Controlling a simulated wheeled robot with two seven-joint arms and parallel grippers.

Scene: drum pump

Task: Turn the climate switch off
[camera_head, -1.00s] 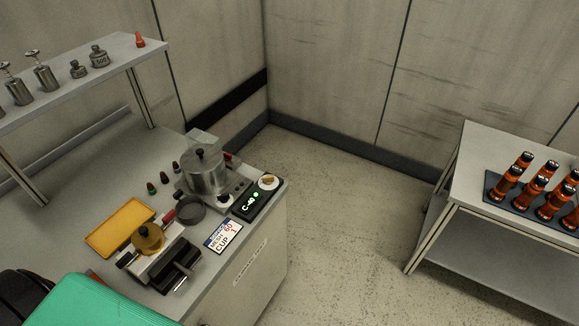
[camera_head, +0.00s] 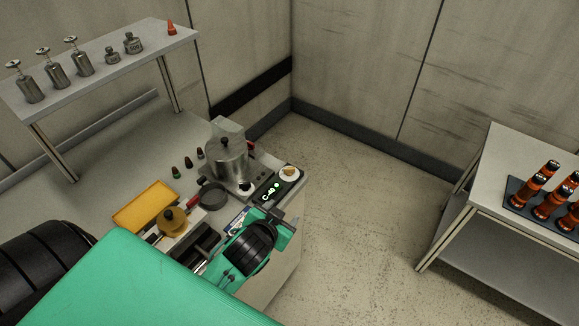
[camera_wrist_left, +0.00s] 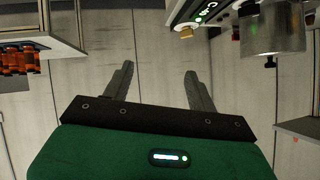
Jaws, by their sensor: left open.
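A dark control panel (camera_head: 269,192) with a green lit readout sits at the right corner of the bench. A white round dial with a tan knob (camera_head: 289,172) is at its far end. No label naming the climate switch is readable. In the left wrist view the picture is upside down, with the tan knob (camera_wrist_left: 186,32) near the top, ahead of the fingers. My left gripper (camera_head: 284,215) is beside the bench's right edge, in front of the panel, apart from it. Its two fingers (camera_wrist_left: 158,80) are spread and empty. My right gripper is not in view.
A metal pot (camera_head: 227,158) stands beside the panel. A yellow tray (camera_head: 146,206) and a brass-topped device (camera_head: 173,220) are farther left. A shelf (camera_head: 110,62) holds several metal weights. A side table (camera_head: 510,190) with orange bottles stands right. The floor between is clear.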

